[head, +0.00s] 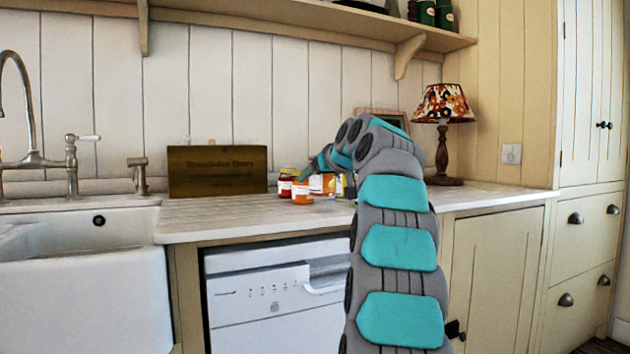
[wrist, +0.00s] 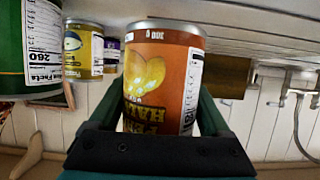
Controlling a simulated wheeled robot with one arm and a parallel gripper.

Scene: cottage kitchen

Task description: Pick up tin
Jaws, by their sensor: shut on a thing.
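A tin with an orange-brown label showing yellow fruit (wrist: 150,75) fills the middle of the wrist view, which is upside down. My gripper (wrist: 148,108) is shut on it, with a dark green finger on each side. In the head view, the tin (head: 317,184) shows partly at the back of the counter, beside my gripper (head: 322,163). My arm hides part of that area. I cannot tell whether the tin's base touches the counter.
A red-labelled jar (head: 286,183) and an orange jar (head: 302,193) stand left of the tin. Green (wrist: 25,55) and yellow-labelled (wrist: 83,50) tins are close by. A wooden board (head: 217,171), lamp (head: 444,115) and sink (head: 80,240) flank them; a shelf (head: 300,17) runs above.

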